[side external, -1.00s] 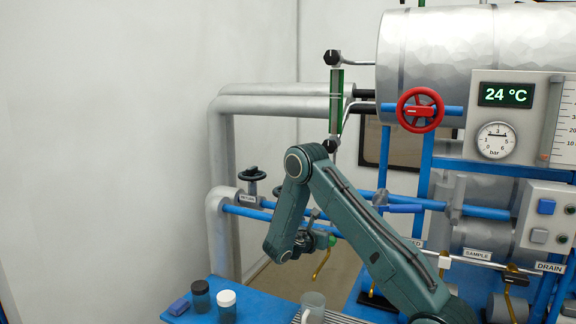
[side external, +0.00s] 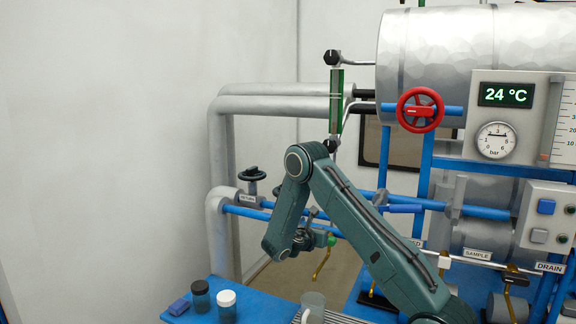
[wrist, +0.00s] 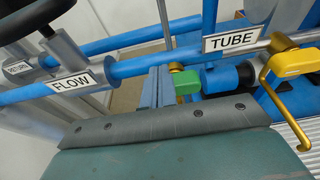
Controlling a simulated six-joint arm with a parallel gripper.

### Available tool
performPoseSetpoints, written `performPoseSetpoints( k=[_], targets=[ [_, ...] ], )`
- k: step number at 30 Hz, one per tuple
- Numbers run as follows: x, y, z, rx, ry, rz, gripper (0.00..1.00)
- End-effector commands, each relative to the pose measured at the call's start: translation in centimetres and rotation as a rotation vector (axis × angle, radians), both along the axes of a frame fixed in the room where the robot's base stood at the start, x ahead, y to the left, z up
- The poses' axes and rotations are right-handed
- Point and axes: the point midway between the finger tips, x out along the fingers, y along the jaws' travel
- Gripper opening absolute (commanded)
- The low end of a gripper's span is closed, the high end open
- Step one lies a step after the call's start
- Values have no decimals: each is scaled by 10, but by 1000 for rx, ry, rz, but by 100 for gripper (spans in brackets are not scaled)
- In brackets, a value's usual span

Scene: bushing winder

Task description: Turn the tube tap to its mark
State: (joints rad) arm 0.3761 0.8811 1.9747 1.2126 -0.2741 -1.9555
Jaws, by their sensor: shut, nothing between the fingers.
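A white TUBE sign (wrist: 232,39) hangs on the blue pipework in the wrist view. Right of it is a tap with a bent yellow lever (wrist: 285,72) on a brass stem. A hanging yellow lever (side external: 321,264) shows below my wrist in the side view. A green handle (wrist: 186,83) on a brass and blue fitting lies between the sign and my gripper. My gripper (wrist: 156,88) is shut and empty, its grey fingers close to the left of the green handle; contact cannot be told. The yellow lever is right of the fingers, apart from them. No mark can be made out.
A FLOW sign (wrist: 75,83) and a black handwheel (wrist: 35,14) are at left in the wrist view. Blue pipes cross behind.

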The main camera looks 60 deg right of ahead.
Motion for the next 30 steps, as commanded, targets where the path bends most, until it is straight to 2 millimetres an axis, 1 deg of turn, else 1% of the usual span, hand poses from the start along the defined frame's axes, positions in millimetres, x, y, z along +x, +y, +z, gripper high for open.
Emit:
performPoseSetpoints(
  k=[7,11,30],
  targets=[
    [1,1,1,0,0,1,0],
    [2,5,1,1,0,2,0],
    [1,56,1,0,0,2,0]
  ],
)
